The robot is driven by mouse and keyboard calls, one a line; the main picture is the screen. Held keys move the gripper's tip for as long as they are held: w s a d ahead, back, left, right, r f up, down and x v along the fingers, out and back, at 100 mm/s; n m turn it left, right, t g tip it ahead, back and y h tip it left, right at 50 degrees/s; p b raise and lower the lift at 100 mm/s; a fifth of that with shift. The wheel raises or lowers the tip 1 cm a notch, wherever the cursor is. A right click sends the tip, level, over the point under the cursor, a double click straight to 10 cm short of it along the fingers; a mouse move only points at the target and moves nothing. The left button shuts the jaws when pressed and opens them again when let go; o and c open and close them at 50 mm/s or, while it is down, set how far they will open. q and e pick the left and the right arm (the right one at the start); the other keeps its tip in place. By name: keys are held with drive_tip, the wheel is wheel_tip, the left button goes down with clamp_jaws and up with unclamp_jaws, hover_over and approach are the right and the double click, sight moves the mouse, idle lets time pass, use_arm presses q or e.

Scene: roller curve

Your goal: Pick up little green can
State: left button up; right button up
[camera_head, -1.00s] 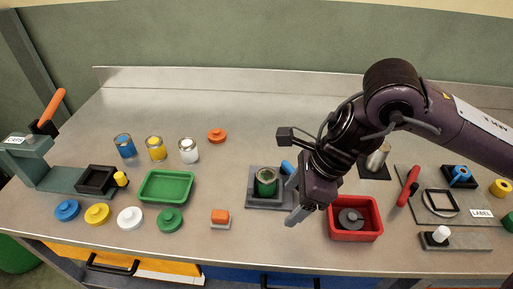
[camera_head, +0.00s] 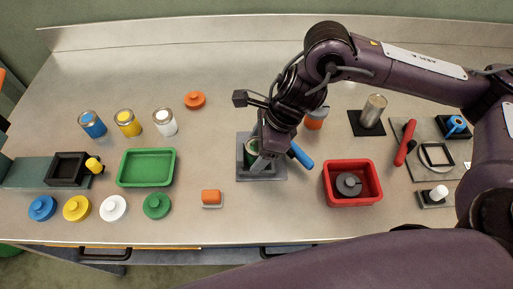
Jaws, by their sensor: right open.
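The little green can (camera_head: 249,150) stands on a dark grey square base (camera_head: 262,175) near the middle of the table, partly hidden by my right gripper. My right gripper (camera_head: 262,154) is open, with its fingers pointing down at the can. One finger shows in front of the can. I cannot tell whether the fingers touch it. My left gripper is not in view.
A blue-handled tool (camera_head: 301,155) lies just right of the base. A red tray (camera_head: 329,186) with a grey part is further right. A green tray (camera_head: 122,168), several coloured lids and blue, yellow and white cans stand left. Bare table lies behind.

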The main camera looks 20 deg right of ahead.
drive_tip(key=shift+a+f, duration=0.1)
drive_tip(key=shift+f, duration=0.25)
drive_tip(key=c, duration=1)
drive_tip(key=shift+c, duration=0.7)
drive_tip(key=shift+r, duration=0.2)
